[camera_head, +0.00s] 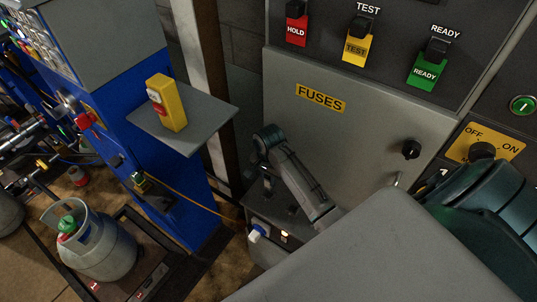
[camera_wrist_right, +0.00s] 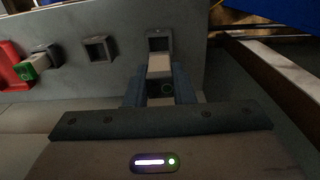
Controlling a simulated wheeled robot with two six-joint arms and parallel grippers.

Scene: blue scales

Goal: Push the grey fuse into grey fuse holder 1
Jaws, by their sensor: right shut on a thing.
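In the right wrist view, my right gripper (camera_wrist_right: 160,90) is shut on the grey fuse (camera_wrist_right: 159,66), a light block standing out past the fingertips. The fuse points at a square grey holder (camera_wrist_right: 159,34) on the grey panel face. The dark opening shows above the fuse's end, and the fuse overlaps its lower edge; I cannot tell whether it touches or has entered. A second square holder (camera_wrist_right: 97,48) to the left looks empty. In the head view, my right gripper (camera_head: 268,186) is beside the low fuse box, its fingers small and dark. My left gripper is not in view.
A red part (camera_wrist_right: 14,68) and a green-ended part stand at the wrist view's left. In the head view, the panel has a FUSES label (camera_head: 320,97) and a dark knob (camera_head: 411,149). A yellow device (camera_head: 166,103) stands on a grey shelf (camera_head: 205,114) at left.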

